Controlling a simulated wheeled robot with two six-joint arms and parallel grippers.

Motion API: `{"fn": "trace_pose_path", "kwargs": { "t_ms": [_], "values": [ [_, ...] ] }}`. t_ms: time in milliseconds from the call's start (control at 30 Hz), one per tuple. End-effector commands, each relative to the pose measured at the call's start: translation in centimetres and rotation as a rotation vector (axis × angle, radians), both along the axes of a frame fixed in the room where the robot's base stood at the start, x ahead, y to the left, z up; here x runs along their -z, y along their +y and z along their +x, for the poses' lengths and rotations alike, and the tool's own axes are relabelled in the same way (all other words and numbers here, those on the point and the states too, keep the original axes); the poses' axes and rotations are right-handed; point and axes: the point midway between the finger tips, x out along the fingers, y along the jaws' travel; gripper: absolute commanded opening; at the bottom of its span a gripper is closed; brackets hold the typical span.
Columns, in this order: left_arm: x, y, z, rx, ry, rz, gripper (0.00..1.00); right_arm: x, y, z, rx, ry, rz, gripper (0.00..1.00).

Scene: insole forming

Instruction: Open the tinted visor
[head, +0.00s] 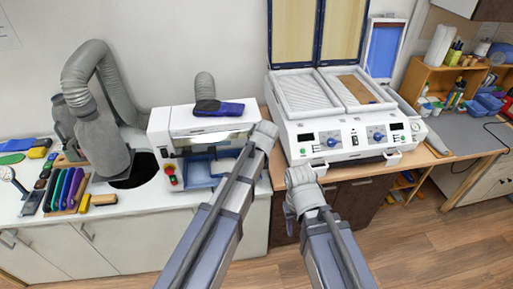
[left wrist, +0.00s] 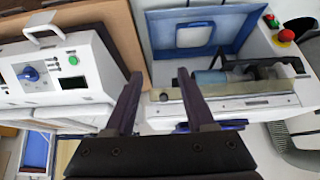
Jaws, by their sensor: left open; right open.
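The white grinding machine (head: 185,123) stands on the left counter against the wall. Its tinted visor (head: 212,138) looks like a thin see-through strip under the top. In the left wrist view the visor (left wrist: 240,88) lies across the grinder opening, with a grey spindle behind it. My left gripper (left wrist: 158,74) is open and empty, its fingers reaching towards the visor's end with the round knob; I cannot tell whether they touch. In the head view its fingers are hidden by my arm. My right gripper (head: 298,178) is open in front of the heating press, small and partly hidden.
The white press (head: 340,148) with raised lids stands right of the grinder. A red stop button (head: 172,179) sits at the grinder's front left, beside a blue tray (head: 200,172). A blue and dark object (head: 218,108) lies on the grinder. A thick grey hose (head: 85,65) rises left.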

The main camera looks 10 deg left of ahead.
Motion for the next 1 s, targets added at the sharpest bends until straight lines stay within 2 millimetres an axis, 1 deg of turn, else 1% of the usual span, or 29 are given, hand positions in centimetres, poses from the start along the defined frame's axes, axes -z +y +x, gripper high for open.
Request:
{"fn": "trace_pose_path", "kwargs": {
  "t_ms": [267,367,467,533,600,700,833,900,1000],
  "values": [
    [0.1,0.1,0.0,-0.002,-0.002,0.002,0.55,0.1,0.0,0.0,0.000,0.000,0.000,0.50],
    [0.9,0.6,0.2,-0.019,-0.028,0.020,0.55,1.3,0.0,0.0,-0.001,0.000,0.000,0.50],
    [2.3,1.8,0.9,-0.061,-0.105,0.069,0.55,3.9,0.0,0.0,-0.005,-0.001,-0.001,0.50],
    [3.2,2.9,1.6,-0.098,-0.189,0.115,0.55,6.2,0.0,0.0,-0.009,0.000,0.000,0.50],
    [3.7,3.8,2.3,-0.127,-0.284,0.159,0.55,8.4,0.0,0.1,-0.013,-0.001,-0.001,0.50],
    [4.0,4.6,3.2,-0.149,-0.423,0.212,0.55,11.4,0.0,0.1,-0.021,-0.001,-0.002,0.50],
    [4.3,4.8,4.0,-0.143,-0.599,0.262,0.55,15.2,-0.1,0.1,-0.029,-0.001,-0.002,0.50],
    [4.3,4.5,4.4,-0.126,-0.687,0.280,0.55,17.1,-0.1,0.1,-0.033,-0.002,-0.003,0.50],
    [4.4,3.7,4.6,-0.091,-0.793,0.298,0.55,19.4,-0.1,0.1,-0.038,-0.002,-0.003,0.50]
  ]
}}
